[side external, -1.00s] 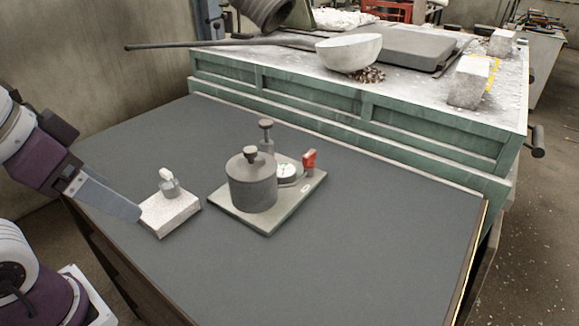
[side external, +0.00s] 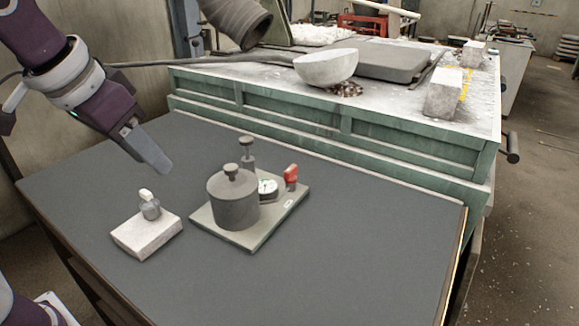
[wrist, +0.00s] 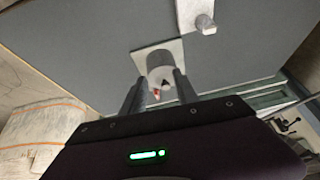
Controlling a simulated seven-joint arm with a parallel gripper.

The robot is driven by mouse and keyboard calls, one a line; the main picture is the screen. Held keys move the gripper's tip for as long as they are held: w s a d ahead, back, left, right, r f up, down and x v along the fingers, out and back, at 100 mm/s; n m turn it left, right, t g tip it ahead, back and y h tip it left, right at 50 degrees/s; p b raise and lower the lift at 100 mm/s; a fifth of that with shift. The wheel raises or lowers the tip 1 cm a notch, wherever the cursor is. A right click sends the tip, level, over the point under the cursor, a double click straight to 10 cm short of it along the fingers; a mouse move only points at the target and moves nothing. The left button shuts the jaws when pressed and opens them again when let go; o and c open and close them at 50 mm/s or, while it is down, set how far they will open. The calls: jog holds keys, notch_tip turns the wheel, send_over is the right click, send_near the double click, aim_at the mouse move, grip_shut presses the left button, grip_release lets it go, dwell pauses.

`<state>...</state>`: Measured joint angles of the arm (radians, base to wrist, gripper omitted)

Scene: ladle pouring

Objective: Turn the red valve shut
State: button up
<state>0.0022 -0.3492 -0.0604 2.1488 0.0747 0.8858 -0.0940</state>
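The red valve (side external: 291,174) is a small upright red handle at the right rear of a flat grey base plate (side external: 272,228). In the wrist view, a small red spot (wrist: 156,94) between my fingers seems to be this valve. A grey lidded canister (side external: 232,202) and a round dial gauge (side external: 267,188) stand on the same plate. My gripper (side external: 160,168) is in the air left of the plate, above and behind the pale block, apart from the valve. In the wrist view my gripper (wrist: 160,76) has its two fingers spread with nothing held.
A pale block (side external: 147,238) with a small grey fitting lies left of the plate. A thin grey post (side external: 247,155) stands behind the canister. A green-sided bench (side external: 290,115) with a white bowl (side external: 325,68) borders the back. The tabletop's right and front are clear.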

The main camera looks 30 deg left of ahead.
jog(key=w+d, duration=0.1)
jog(key=w, duration=0.8)
jog(key=g, duration=0.1)
send_near(291, 168)
jog(key=f, duration=0.2)
jog(key=x, duration=0.6)
jog(key=shift+w+a+f, duration=0.15)
jog(key=shift+w+f, duration=0.1)
jog(key=shift+w, duration=0.2)
grip_shut()
